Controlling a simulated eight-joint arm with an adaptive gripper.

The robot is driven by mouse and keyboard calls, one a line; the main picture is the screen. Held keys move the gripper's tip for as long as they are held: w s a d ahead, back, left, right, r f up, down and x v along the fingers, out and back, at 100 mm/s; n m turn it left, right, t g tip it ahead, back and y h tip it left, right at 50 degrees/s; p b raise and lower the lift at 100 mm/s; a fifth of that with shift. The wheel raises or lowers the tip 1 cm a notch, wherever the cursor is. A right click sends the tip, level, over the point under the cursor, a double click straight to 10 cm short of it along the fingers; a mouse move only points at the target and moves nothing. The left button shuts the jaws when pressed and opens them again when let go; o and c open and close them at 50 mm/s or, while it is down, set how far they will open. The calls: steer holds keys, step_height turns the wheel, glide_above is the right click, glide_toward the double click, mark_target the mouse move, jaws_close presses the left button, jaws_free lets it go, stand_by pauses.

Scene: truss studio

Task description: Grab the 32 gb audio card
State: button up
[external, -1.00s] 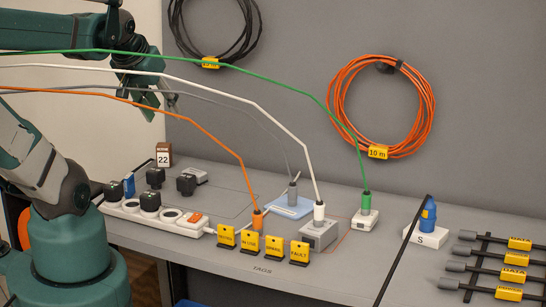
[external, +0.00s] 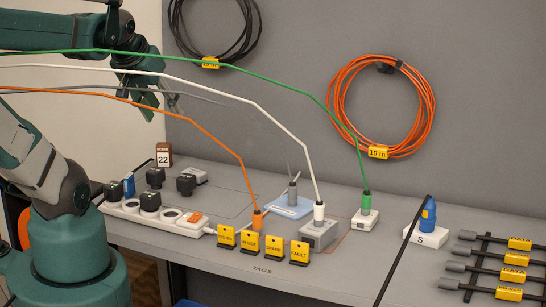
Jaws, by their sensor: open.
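I cannot make out a 32 gb audio card in the external view; no small label on the bench reads clearly as that. My gripper (external: 162,98) is in the upper left, above the bench's back left part and in front of the pale wall. It is open and holds nothing that I can see. Below it stands a small brown block (external: 164,155) with a white label that looks like "22". The gripper is well above the block and apart from it.
A white power strip (external: 130,207) with black plugs lies at the left. Green, white, grey and orange cables arch over the bench to plugs in the middle. Yellow tags (external: 274,246) line the front edge. A blue piece (external: 428,214) stands on a white block at the right.

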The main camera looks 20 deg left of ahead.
steer(key=shift+o, duration=0.5)
steer(key=shift+w+a, duration=0.1)
steer(key=m+g, duration=0.7)
steer(key=m, duration=0.8)
glide_above(128, 175)
steer(key=f, duration=1.4)
steer(key=d+f, duration=0.1)
steer(key=f, duration=0.6)
steer(key=shift+f, duration=0.25)
steer(key=shift+a+f+m, duration=0.3)
steer(key=shift+a+f, duration=0.05)
steer(key=shift+f, duration=0.1)
steer(key=shift+f, duration=1.3)
